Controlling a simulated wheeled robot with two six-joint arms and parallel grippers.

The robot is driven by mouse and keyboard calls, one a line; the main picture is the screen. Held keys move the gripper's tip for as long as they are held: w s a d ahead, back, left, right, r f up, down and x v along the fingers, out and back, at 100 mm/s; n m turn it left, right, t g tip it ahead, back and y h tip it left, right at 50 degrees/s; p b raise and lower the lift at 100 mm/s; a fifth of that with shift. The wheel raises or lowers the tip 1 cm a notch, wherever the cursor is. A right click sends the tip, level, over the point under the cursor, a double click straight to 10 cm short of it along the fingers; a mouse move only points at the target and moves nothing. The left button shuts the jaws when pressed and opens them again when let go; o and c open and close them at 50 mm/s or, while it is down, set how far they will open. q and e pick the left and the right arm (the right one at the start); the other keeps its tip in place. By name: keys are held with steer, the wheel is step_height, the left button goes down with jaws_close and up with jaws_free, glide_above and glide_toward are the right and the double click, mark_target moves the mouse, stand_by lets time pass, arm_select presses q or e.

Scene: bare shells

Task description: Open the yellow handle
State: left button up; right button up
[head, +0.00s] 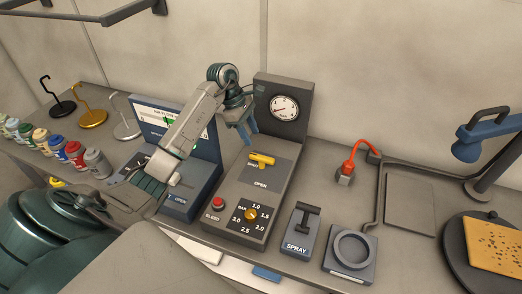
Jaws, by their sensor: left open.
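The yellow handle (263,159) sits on the grey panel of a dark control box (285,180), above the word OPEN. It lies roughly crosswise on the panel, tilted slightly down to the right. My left gripper (248,136) is above and just left of the handle, its blue fingers pointing down and apart from it. It is open and looks empty. My left forearm covers part of the blue box on the left. My right gripper is not in view.
The control box also has a gauge (284,108), a red BLEED button (218,202) and a yellow BAR knob (251,214). Several bottles (75,154) line the left.

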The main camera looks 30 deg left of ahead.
mark_target(262, 156)
arm_select(q)
steer(key=p+x, duration=0.4)
steer(key=x, duration=0.4)
steer(key=shift+d, duration=0.15)
steer(key=shift+d+f, duration=0.1)
steer(key=shift+f, duration=0.3)
jaws_close()
